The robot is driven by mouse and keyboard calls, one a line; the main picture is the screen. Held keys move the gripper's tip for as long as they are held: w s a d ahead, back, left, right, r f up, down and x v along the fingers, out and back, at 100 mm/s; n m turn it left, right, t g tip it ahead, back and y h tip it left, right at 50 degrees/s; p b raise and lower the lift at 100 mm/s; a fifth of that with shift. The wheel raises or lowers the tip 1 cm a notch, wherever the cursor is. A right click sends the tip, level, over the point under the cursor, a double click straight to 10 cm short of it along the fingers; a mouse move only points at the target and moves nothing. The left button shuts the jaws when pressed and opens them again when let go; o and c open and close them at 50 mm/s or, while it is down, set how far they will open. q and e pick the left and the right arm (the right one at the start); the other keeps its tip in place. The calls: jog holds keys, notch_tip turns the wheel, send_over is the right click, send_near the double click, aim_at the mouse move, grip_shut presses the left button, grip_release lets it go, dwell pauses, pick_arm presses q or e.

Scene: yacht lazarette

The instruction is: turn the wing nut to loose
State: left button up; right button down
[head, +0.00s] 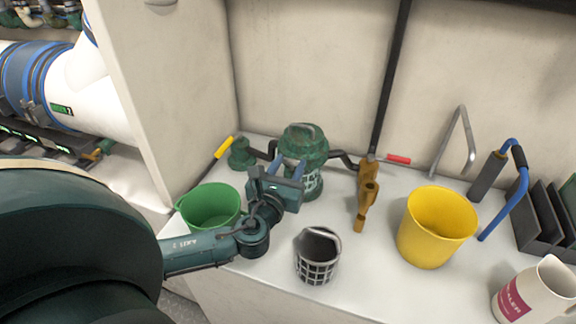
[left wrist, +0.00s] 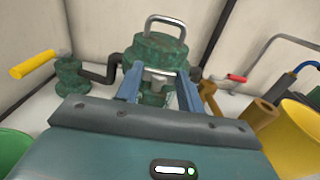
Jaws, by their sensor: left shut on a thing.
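The green strainer housing (head: 306,146) stands upright on the white shelf near the back wall, with a metal loop handle on its lid; it also shows in the left wrist view (left wrist: 155,48). My left gripper (head: 285,170) is at the front of the housing. In the left wrist view its two blue fingers (left wrist: 158,84) stand on either side of a small silver piece (left wrist: 157,75), which looks like the wing nut, and are shut on it. The wing nut's exact angle is hard to tell. My right gripper is not in view.
A green bucket (head: 212,206) stands left of my gripper, a grey basket (head: 317,257) in front. A bronze fitting (head: 367,195) and a yellow bucket (head: 436,228) stand to the right. A yellow-handled valve (head: 241,153) is at the left; a red-handled lever (head: 399,160) is behind.

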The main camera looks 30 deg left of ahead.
pick_arm(q)
jog(key=shift+d+r+n+y+p, duration=0.2)
jog(key=shift+n+y+p, duration=0.5)
jog(key=shift+y, duration=0.2)
jog(key=shift+w+d+f+n+g+y+p, duration=0.1)
jog(key=shift+n+g+y+p, duration=0.15)
jog(key=shift+n+g+y, duration=0.35)
jog(key=shift+w+f+n+g+y+p, duration=0.1)
jog(key=shift+n+g+y+p, duration=0.2)
jog(key=shift+y, duration=0.5)
jog(key=o, duration=1)
jog(key=shift+s, duration=0.1)
jog(key=shift+s, duration=0.1)
jog(key=v, duration=1.3)
jog(key=shift+b, duration=0.3)
